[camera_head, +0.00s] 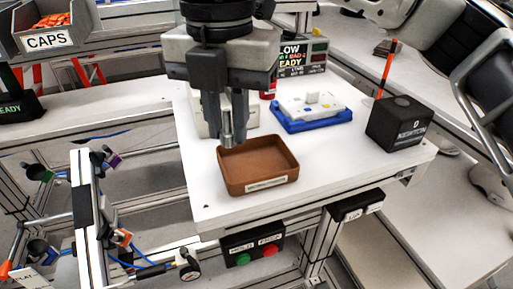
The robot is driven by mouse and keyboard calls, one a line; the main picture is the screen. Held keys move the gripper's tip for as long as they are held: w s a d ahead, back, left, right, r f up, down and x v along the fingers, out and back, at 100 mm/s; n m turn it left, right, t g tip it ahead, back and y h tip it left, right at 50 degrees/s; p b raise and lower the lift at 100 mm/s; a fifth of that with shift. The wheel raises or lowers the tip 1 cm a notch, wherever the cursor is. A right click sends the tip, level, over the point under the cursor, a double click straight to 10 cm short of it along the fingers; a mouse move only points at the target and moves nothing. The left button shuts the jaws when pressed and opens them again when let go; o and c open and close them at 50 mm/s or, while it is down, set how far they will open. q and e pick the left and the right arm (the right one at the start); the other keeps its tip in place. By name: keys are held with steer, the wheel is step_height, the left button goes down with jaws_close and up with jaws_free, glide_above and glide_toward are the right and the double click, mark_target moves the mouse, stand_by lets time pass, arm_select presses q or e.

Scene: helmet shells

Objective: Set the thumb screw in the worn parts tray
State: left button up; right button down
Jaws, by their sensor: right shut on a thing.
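My right gripper (226,117) hangs down from the top of the view with its fingers close together. It is shut on the thumb screw (227,137), a small grey metal piece whose lower end shows below the fingertips. The screw is over the back left rim of a brown tray (282,183) with a label on its front, which I take as the worn parts tray. I cannot tell whether the screw touches the rim. The tray floor that shows looks empty. My left gripper is not in view.
Behind the tray on the white table (345,165) is a blue base with a white block (312,105). A black box (399,124) stands at the right, and a display (303,56) at the back. A caps bin (47,28) is at the upper left.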

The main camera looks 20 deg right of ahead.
glide_toward(256, 168)
steer(key=shift+s+a+f, duration=0.55)
steer(key=f, duration=0.1)
steer(key=d+f, duration=0.1)
steer(key=f, duration=0.1)
steer(key=w+f+p, duration=0.1)
steer(key=shift+d+f, duration=0.15)
steer(key=shift+f, duration=0.05)
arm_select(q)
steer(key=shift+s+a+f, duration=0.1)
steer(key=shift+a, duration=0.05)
arm_select(e)
steer(key=shift+f, duration=0.3)
